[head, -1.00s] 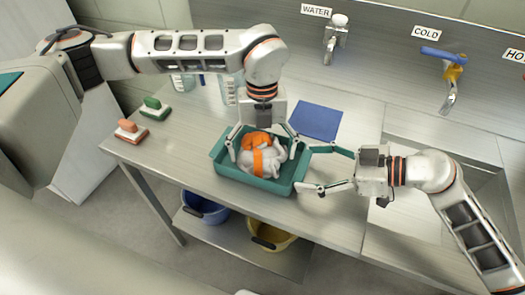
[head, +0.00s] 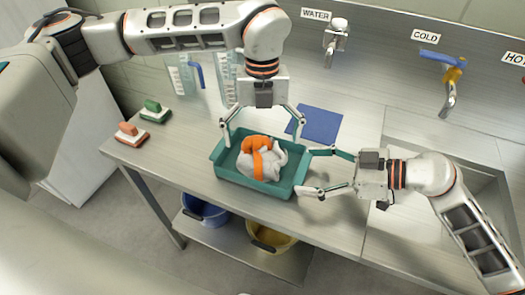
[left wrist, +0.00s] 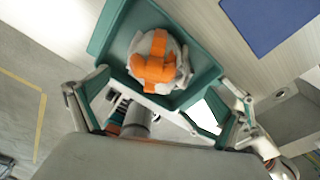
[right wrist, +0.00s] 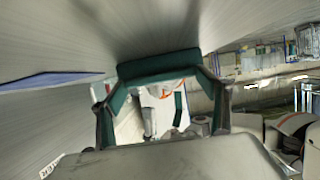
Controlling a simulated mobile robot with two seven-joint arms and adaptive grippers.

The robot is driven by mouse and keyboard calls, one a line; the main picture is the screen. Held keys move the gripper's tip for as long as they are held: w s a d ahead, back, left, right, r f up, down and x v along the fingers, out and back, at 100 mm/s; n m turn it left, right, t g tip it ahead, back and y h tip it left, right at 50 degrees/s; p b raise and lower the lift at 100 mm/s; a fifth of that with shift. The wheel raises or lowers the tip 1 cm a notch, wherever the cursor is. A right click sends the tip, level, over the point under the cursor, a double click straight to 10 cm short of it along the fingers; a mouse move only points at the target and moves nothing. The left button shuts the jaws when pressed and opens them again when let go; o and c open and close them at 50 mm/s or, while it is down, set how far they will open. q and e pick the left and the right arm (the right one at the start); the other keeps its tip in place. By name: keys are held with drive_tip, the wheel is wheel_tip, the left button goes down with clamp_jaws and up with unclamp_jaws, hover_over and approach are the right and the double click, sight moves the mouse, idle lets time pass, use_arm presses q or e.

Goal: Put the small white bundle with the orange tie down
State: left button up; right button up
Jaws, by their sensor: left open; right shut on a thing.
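The small white bundle with the orange tie (head: 262,160) sits inside a teal tray (head: 228,180) on the steel counter. It also shows in the left wrist view (left wrist: 158,62), resting on the tray floor. My left gripper (head: 263,140) is open just above the bundle, its fingers spread wide on either side and apart from it. My right gripper (head: 305,172) is shut on the tray's right end; the tray wall (right wrist: 160,66) lies between its fingers in the right wrist view.
A blue mat (head: 318,123) lies behind the tray. A green brush (head: 155,110) and an orange brush (head: 131,134) lie at the left. Clear measuring containers (head: 181,78) stand behind. Blue (head: 205,212) and yellow (head: 272,238) buckets are on the lower shelf. A sink (head: 440,165) is at the right.

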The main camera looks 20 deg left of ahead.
use_arm(q)
drive_tip(key=r, duration=0.6)
drive_tip(key=shift+w+a+r, duration=0.15)
drive_tip(key=shift+w+r, duration=0.2)
use_arm(e)
drive_tip(key=o, duration=1.3)
drive_tip(key=shift+d, duration=0.1)
